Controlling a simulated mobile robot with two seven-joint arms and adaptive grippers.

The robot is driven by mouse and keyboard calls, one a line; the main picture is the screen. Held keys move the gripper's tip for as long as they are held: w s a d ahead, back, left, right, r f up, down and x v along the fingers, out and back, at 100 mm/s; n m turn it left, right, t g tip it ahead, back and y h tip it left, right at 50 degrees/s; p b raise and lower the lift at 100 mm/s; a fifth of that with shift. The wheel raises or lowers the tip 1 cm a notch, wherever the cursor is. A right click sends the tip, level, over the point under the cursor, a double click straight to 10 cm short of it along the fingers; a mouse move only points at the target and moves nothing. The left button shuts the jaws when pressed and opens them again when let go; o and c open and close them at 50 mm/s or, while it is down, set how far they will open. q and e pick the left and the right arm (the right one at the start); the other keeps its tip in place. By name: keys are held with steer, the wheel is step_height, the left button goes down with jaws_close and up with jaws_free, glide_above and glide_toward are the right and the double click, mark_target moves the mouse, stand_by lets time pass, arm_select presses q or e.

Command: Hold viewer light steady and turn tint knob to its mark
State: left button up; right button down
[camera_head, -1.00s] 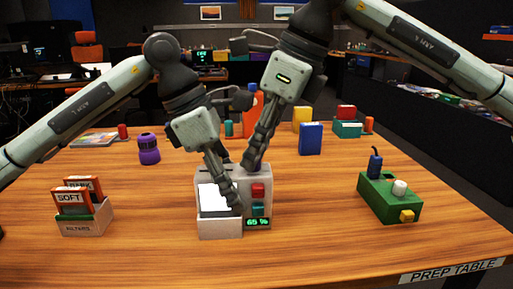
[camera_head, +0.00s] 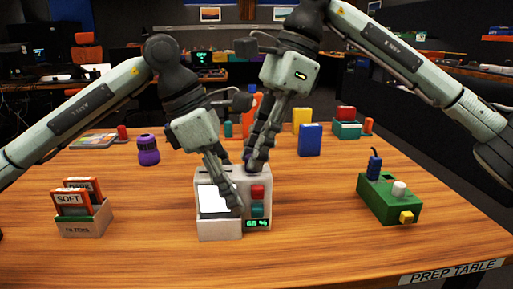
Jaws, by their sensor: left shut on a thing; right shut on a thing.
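The viewer light (camera_head: 218,230) is a pale grey box in the middle of the table, with a bright white panel (camera_head: 212,198), a red button, a teal button and a green-lit percent display (camera_head: 257,223). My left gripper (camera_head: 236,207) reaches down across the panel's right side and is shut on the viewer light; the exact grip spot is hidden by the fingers. My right gripper (camera_head: 254,167) points down at the top right of the box and is shut on the tint knob, which the fingers almost wholly hide. The knob's mark cannot be made out.
A green box (camera_head: 390,205) with a white knob and yellow block is at the right. Blue (camera_head: 310,140) and yellow blocks stand behind. The front table is clear.

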steer(key=shift+a, duration=0.1)
stand_by(0.3)
steer(key=c, duration=1.3)
jaws_free()
steer(key=shift+c, duration=0.2)
steer(key=shift+r, duration=0.1)
steer(key=v, duration=1.2)
steer(key=s+v, duration=0.1)
steer(key=v, duration=0.9)
steer(key=shift+w+a+r, duration=0.2)
steer(key=shift+w+r, duration=0.25)
